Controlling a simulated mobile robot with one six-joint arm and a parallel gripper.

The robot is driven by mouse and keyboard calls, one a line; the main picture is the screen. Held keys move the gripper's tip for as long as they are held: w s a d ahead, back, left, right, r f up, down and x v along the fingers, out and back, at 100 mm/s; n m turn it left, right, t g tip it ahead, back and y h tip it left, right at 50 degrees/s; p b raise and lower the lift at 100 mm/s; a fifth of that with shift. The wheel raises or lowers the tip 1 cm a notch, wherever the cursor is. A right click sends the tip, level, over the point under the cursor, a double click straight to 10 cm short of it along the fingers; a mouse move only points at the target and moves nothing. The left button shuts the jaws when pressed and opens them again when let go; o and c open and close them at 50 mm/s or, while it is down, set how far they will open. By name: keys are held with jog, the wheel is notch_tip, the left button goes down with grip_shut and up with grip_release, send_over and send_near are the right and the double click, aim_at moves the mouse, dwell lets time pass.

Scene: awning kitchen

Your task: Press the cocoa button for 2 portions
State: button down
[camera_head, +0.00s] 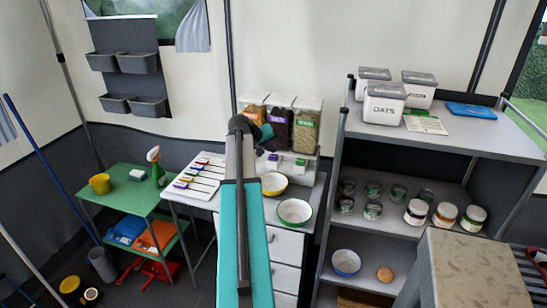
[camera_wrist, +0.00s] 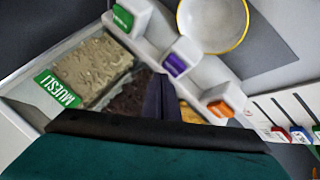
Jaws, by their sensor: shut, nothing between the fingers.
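A white dispenser has three clear bins in the head view. The middle bin (camera_head: 278,125) holds something dark brown; its label is not legible. The purple button (camera_head: 273,157) is below it and is also in the wrist view (camera_wrist: 175,64). The green button (camera_head: 300,162) lies to its right, under the muesli bin (camera_wrist: 85,75). The orange button (camera_wrist: 221,108) is hidden by my arm in the head view. My gripper (camera_wrist: 161,82) is shut and empty, its dark fingertips close to the purple button in the wrist view; I cannot tell whether they touch it.
A yellow-rimmed bowl (camera_head: 274,184) and a green-rimmed bowl (camera_head: 295,212) stand in front of the dispenser. Several colour-tipped white strips (camera_head: 200,175) lie to the left. A metal shelf (camera_head: 440,135) with containers and jars stands close on the right.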

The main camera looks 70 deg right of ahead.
aim_at(272, 158)
jog(key=shift+f+b, duration=0.55)
jog(key=shift+f, duration=0.45)
dwell(1.8)
jog(key=shift+r, duration=0.2)
jog(key=shift+r+p, duration=0.45)
jog(key=shift+r, duration=0.35)
jog(key=shift+r+p, duration=1.25)
jog(key=shift+r, duration=1.25)
dwell(1.3)
